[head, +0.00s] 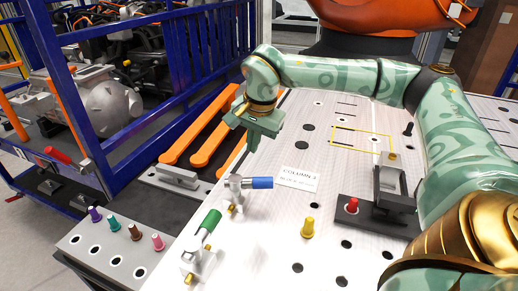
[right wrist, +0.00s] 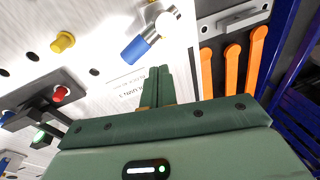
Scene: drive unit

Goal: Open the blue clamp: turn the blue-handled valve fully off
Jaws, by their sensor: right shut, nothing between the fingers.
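The blue-handled valve has a silver body and a blue handle (head: 262,183) that points to the right in the head view, toward a printed label. In the right wrist view the blue handle (right wrist: 136,49) lies just beyond my fingertips, a little to the left. My right gripper (head: 253,143) is above the plate, behind the blue valve in the head view, apart from it. Its fingers (right wrist: 158,72) are shut together and empty. My left gripper is not in view.
A green-handled valve (head: 210,222) stands in front of the blue one. A yellow peg (head: 307,228) and a dark clamp with a red knob (head: 351,206) stand to the right. Orange bars (head: 200,128) and a blue frame (head: 130,91) are at the left. Bare plate lies between.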

